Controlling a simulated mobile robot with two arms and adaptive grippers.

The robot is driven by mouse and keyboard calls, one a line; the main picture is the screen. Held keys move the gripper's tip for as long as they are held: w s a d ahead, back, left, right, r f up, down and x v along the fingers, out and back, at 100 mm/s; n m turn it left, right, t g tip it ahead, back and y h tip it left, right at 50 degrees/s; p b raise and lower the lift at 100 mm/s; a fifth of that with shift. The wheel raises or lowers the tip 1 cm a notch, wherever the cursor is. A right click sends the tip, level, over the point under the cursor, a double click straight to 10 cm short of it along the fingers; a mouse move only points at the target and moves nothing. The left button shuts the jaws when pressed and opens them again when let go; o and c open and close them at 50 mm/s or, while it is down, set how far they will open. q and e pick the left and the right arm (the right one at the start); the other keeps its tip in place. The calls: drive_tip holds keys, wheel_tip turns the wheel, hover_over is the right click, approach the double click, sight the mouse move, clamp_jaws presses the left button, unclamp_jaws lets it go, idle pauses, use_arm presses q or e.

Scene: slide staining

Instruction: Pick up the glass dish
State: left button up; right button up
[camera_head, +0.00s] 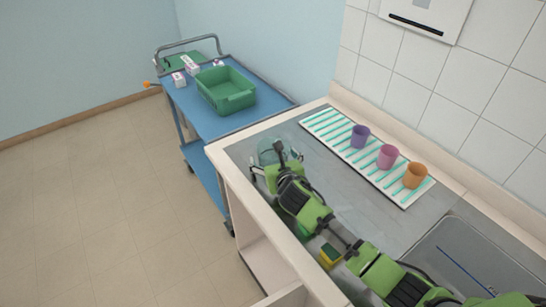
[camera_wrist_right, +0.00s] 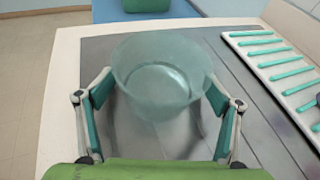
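The glass dish (camera_head: 268,152) is a clear, pale green round bowl near the far left corner of the grey counter top. In the right wrist view the dish (camera_wrist_right: 160,78) appears upright, with its open rim facing up. My right gripper (camera_wrist_right: 160,88) is spread wide, with one finger at each side of the dish. The fingertips are very close to its sides; I cannot tell whether they touch. In the head view my right gripper (camera_head: 276,164) partly hides the dish. My left gripper is not in view.
A white rack with teal bars (camera_head: 330,124) holds a purple cup (camera_head: 360,136), a pink cup (camera_head: 387,157) and an orange cup (camera_head: 415,176). A sink (camera_head: 480,255) is at lower right. A yellow-green sponge (camera_head: 330,256) lies near my arm. A blue cart (camera_head: 250,122) carries a green bin (camera_head: 226,98).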

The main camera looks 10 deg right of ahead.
drive_tip(key=c, duration=1.1)
drive_tip(key=shift+o, duration=0.2)
drive_tip(key=shift+r, duration=0.1)
